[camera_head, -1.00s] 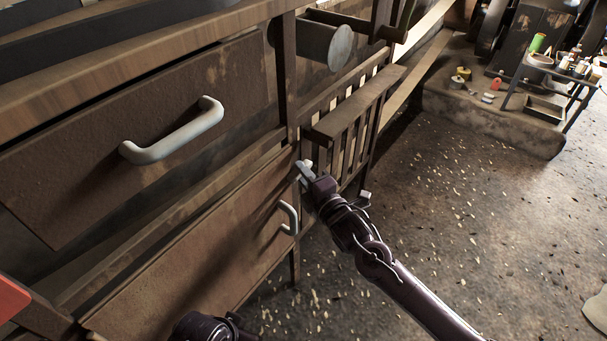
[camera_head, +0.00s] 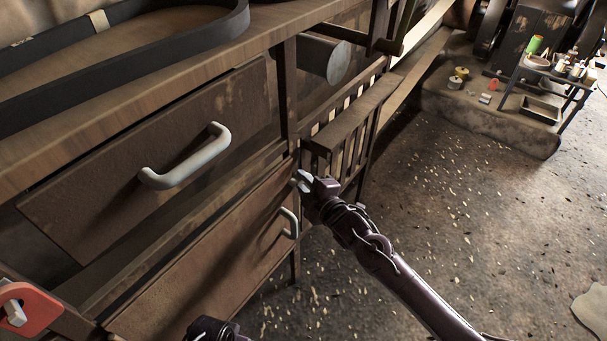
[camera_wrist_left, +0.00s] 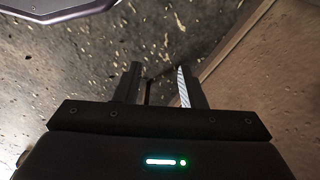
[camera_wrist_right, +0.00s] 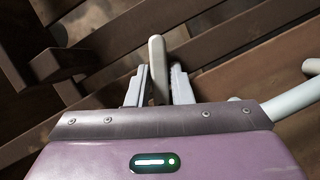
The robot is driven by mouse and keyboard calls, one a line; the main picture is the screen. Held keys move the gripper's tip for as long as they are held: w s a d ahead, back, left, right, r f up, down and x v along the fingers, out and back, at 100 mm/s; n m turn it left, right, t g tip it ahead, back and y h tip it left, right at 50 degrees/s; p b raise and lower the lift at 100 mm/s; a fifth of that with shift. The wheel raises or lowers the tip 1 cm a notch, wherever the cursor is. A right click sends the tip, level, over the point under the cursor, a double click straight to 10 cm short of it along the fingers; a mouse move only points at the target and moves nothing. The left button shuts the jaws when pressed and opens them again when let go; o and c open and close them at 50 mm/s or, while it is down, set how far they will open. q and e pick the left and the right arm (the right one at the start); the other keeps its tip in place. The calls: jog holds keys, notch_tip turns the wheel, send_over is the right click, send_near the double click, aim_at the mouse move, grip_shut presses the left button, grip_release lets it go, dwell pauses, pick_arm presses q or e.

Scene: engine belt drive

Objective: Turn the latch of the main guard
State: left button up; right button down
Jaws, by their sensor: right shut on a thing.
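The guard (camera_head: 356,118) is a brown slatted frame beside the bench in the head view; I take it for the main guard. My right gripper (camera_head: 303,181) is at its near lower corner, by the bench post. In the right wrist view a pale, rounded bar, seemingly the latch (camera_wrist_right: 157,60), stands between the fingers of my right gripper (camera_wrist_right: 159,88), which is shut on it. The latch's pivot is hidden. My left gripper (camera_wrist_left: 158,88) shows in the left wrist view with its fingers apart and nothing clearly between them. Its fingers are not visible in the head view.
A drawer handle (camera_head: 187,158) and a smaller handle (camera_head: 290,223) stick out of the bench front. A grey cylinder (camera_head: 327,60) juts out above the guard. A black belt (camera_head: 120,85) lies on the bench top. The floor (camera_head: 450,215) at right is open.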

pick_arm(q)
jog(key=s+a+f+p, duration=0.4)
jog(key=s+f+p, duration=0.2)
jog(key=s+f, duration=0.4)
jog(key=shift+s+a+f+p, duration=0.15)
jog(key=shift+s+f+p, duration=0.2)
jog(key=shift+f, duration=1.35)
pick_arm(e)
jog(key=shift+w+d+r+m+g+y, duration=0.1)
jog(key=shift+m+g+y, duration=0.25)
jog(key=shift+m+g, duration=0.9)
jog(key=shift+w+d+r+m+g+y, duration=0.1)
jog(key=shift+m+g+y, duration=0.4)
jog(key=shift+m, duration=1.4)
jog(key=shift+w+m+g+y, duration=0.1)
jog(key=shift+m+g+y, duration=0.15)
jog(key=shift+m+g, duration=1.05)
jog(key=shift+m, duration=0.35)
jog(key=c, duration=1.4)
grip_release()
jog(key=shift+s, duration=0.1)
pick_arm(q)
jog(key=shift+w, duration=0.15)
pick_arm(e)
jog(key=shift+s+a+f, duration=0.1)
jog(key=shift+a, duration=0.05)
